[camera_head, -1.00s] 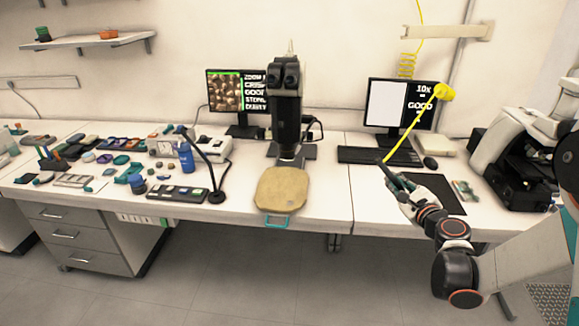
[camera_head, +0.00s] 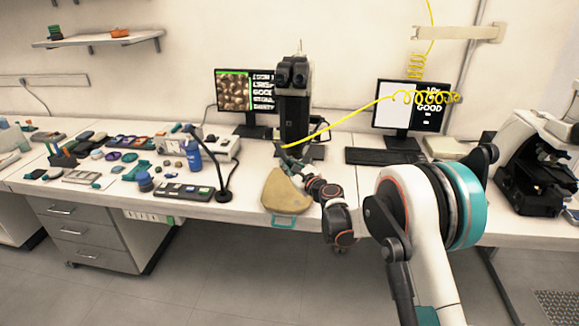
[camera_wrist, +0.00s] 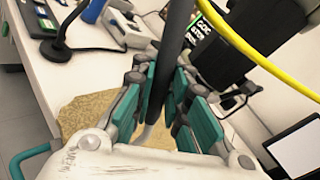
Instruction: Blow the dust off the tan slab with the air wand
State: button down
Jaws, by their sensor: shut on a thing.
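The tan slab (camera_head: 283,197) lies at the front edge of the bench, below the microscope, with a teal handle at its front. Its speckled surface (camera_wrist: 85,112) also shows in the wrist view, partly behind my gripper. My gripper (camera_head: 289,163) is over the slab's back part. In the wrist view my gripper (camera_wrist: 168,88) is shut on the air wand (camera_wrist: 173,50), a dark tube between the teal fingers. The yellow hose (camera_head: 345,118) runs from the wand up to the right. The wand's tip and any dust are not clear to see.
The microscope (camera_head: 294,100) stands just behind the slab. A black lamp on a bent neck (camera_head: 222,180) and a blue bottle (camera_head: 193,155) stand to the left. Two monitors are at the back, with a keyboard (camera_head: 383,156) at right. Many small items cover the left bench.

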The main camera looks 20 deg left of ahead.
jog(key=shift+f+b, duration=1.15)
jog(key=shift+f, duration=1.7)
jog(key=shift+f+b, duration=0.65)
jog(key=shift+f, duration=0.1)
dwell(0.3)
jog(key=shift+r+p, duration=1)
jog(key=shift+r, duration=1.5)
